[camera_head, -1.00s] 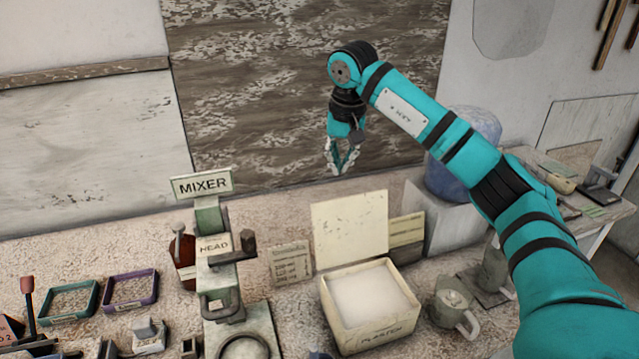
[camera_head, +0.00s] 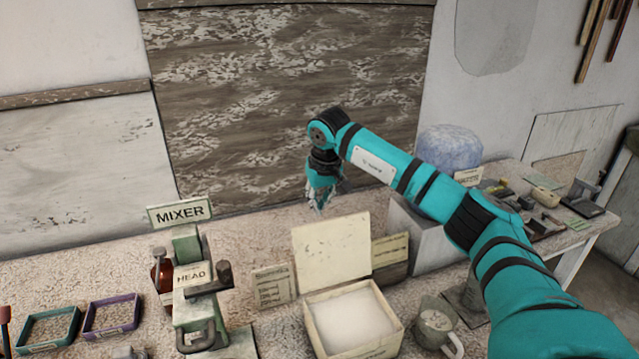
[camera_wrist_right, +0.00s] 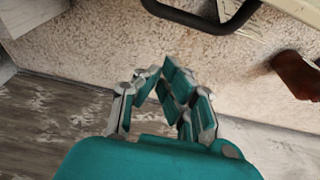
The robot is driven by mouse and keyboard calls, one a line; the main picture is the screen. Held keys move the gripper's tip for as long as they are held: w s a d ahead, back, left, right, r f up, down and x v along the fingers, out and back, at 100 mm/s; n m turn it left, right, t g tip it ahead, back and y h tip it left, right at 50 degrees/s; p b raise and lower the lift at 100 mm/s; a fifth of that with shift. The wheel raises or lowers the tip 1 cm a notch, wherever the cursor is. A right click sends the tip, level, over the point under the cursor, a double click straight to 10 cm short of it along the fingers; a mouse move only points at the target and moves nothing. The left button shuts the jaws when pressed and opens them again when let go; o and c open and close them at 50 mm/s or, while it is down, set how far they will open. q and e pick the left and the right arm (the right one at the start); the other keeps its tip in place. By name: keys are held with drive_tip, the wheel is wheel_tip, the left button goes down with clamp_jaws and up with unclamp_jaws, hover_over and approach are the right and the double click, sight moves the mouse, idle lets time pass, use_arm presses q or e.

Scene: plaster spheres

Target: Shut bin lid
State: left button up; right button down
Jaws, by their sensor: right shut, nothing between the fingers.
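The plaster bin (camera_head: 352,322) is a cream box full of white powder, near the bottom middle of the head view. Its lid (camera_head: 331,250) stands open, upright at the bin's back edge. My right gripper (camera_head: 319,207) is shut and empty, pointing down behind and above the lid, apart from it as far as I can tell. In the right wrist view my gripper (camera_wrist_right: 157,72) shows its fingertips close together over the speckled counter. My left gripper is not in view.
The mixer (camera_head: 190,275) with its head and sign stands left of the bin. A jug (camera_head: 436,325) stands to the right. Small cards (camera_head: 274,286) lean beside the lid. A wooden board covers the back wall.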

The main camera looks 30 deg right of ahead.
drive_tip(key=s, duration=0.3)
drive_tip(key=shift+a+r+p, duration=0.2)
drive_tip(key=shift+a+p, duration=0.15)
drive_tip(key=shift+p, duration=0.05)
